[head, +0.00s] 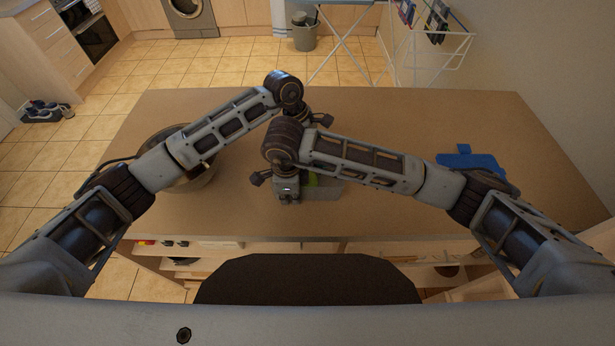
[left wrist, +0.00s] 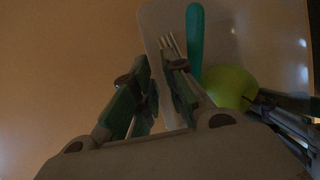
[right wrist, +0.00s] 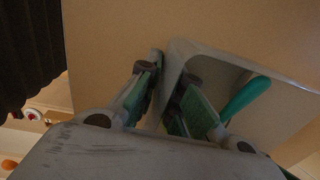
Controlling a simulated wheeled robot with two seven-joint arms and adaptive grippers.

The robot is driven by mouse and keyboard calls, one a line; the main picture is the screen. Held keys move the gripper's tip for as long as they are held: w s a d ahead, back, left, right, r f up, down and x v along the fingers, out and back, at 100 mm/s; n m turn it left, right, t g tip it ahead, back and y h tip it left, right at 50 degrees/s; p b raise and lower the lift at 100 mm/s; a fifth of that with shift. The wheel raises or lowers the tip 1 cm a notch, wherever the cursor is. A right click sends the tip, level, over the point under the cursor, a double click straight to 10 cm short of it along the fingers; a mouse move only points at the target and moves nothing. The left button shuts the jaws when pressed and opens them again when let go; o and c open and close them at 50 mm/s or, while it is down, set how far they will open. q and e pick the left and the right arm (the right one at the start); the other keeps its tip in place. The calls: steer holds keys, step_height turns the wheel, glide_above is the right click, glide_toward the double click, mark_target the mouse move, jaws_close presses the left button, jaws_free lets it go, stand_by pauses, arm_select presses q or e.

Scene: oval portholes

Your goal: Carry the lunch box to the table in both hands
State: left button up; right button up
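The lunch box (head: 328,190) is a pale, open box on the brown table top (head: 400,120), partly hidden under my forearms. In the left wrist view it (left wrist: 292,60) holds a fork (left wrist: 172,46), a teal-handled utensil (left wrist: 195,40) and a green apple (left wrist: 230,86). My left gripper (left wrist: 157,62) is at one wall, one finger on each side. My right gripper (head: 285,188) is at another part of the rim; its fingers (right wrist: 172,68) also straddle a wall. The finger gaps are narrow; I cannot tell whether the pads press on the walls.
A large round pot (head: 195,175) stands left of the box, under my left arm. A blue flat object (head: 470,160) lies on the right. The table has shelves (head: 200,262) below its near edge. Behind it stand a drying rack (head: 430,40) and a bucket (head: 304,36).

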arm_select(q)
steer(key=shift+c, duration=0.4)
arm_select(e)
steer(key=shift+c, duration=0.2)
arm_select(q)
jaws_close()
arm_select(e)
jaws_close()
arm_select(q)
steer(key=shift+r, duration=0.15)
arm_select(e)
steer(key=shift+w+r, duration=0.1)
steer(key=shift+r, duration=0.15)
